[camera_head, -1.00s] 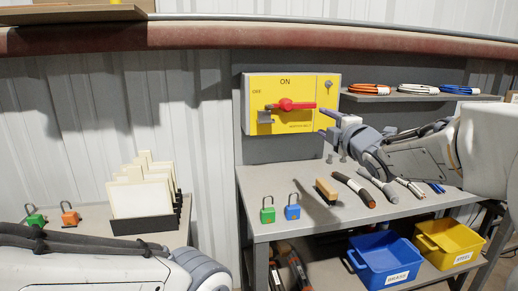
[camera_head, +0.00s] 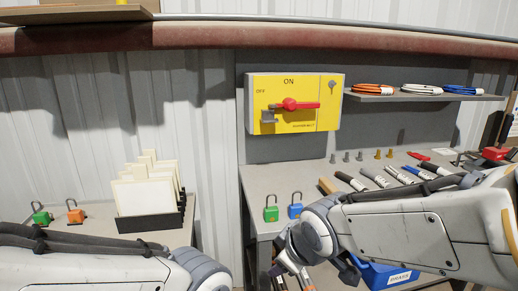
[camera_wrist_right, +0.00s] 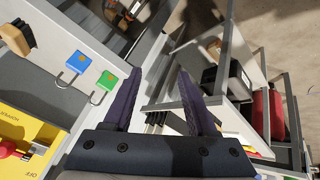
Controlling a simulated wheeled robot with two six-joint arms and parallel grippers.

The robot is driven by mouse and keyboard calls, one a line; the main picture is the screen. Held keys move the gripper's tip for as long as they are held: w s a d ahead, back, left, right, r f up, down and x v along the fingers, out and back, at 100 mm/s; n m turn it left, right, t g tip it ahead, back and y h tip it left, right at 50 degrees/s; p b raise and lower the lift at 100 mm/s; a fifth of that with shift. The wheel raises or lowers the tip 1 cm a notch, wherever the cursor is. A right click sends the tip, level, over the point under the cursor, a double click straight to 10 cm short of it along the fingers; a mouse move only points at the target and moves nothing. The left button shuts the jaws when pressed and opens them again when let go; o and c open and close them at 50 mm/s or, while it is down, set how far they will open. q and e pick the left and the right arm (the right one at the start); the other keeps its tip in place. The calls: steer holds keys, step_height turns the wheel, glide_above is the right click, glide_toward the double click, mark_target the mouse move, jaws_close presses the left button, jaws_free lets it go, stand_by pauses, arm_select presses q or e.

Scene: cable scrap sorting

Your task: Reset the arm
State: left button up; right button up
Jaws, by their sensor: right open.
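My right arm (camera_head: 420,230) reaches in from the right, in front of the workbench, with its wrist bent downward. My right gripper (camera_wrist_right: 158,80) is open and empty in the right wrist view, its two dark fingers apart. In the head view it is low near the bench's front edge and largely hidden by its own wrist. My left arm (camera_head: 80,265) lies across the lower left of the head view. Its gripper is not in view.
Green (camera_head: 271,214) and blue (camera_head: 295,211) padlocks stand on the bench (camera_head: 262,182) beside my right wrist. Tools lie behind my forearm. A blue bin (camera_head: 376,277) is partly hidden below. A yellow switch box (camera_head: 318,118) hangs on the wall.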

steer(key=s+f+m+g+h, duration=0.1)
steer(key=s+f+m+g, duration=0.15)
steer(key=s, duration=0.75)
steer(key=s+f+m+g, duration=0.1)
steer(key=s+f+g, duration=0.25)
steer(key=s, duration=0.65)
step_height(320, 180, up, 20)
steer(key=w+p, duration=0.1)
steer(key=p, duration=1.9)
steer(key=shift+g, duration=0.3)
steer(key=shift+a+n, duration=0.1)
steer(key=shift+n, duration=0.15)
